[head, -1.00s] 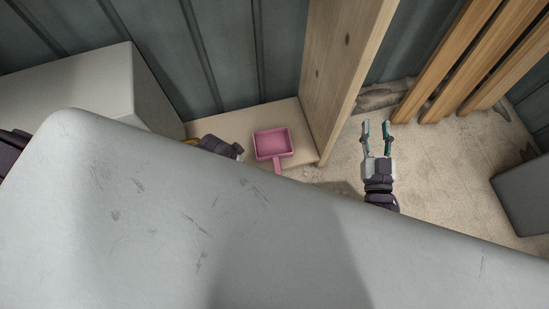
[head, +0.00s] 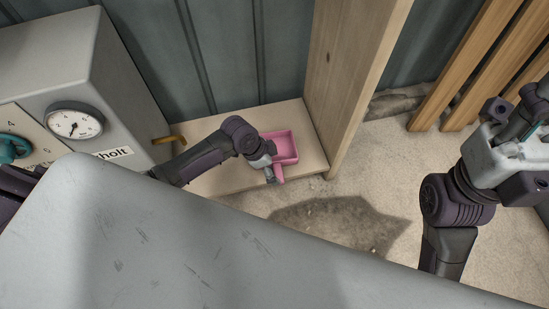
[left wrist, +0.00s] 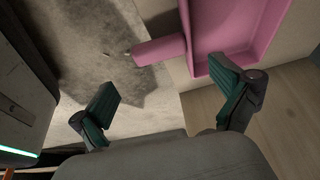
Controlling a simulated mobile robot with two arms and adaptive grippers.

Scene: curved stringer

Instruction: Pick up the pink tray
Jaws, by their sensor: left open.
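The pink tray (head: 286,146) lies on a pale wooden shelf (head: 232,181), with its short handle pointing toward the front edge. In the left wrist view the pink tray (left wrist: 242,32) is at the top right, and its handle sticks out past the shelf edge. My left gripper (head: 270,172) is at the handle side of the tray in the head view. In the left wrist view its two green-padded fingers (left wrist: 165,95) are spread apart, with the handle beyond the gap between them and nothing gripped. My right gripper (head: 525,135) is at the right edge; its fingers are not clear.
An upright wooden board (head: 350,75) stands right of the tray. Wooden slats (head: 480,65) lean at the back right. The floor (head: 400,165) between is open.

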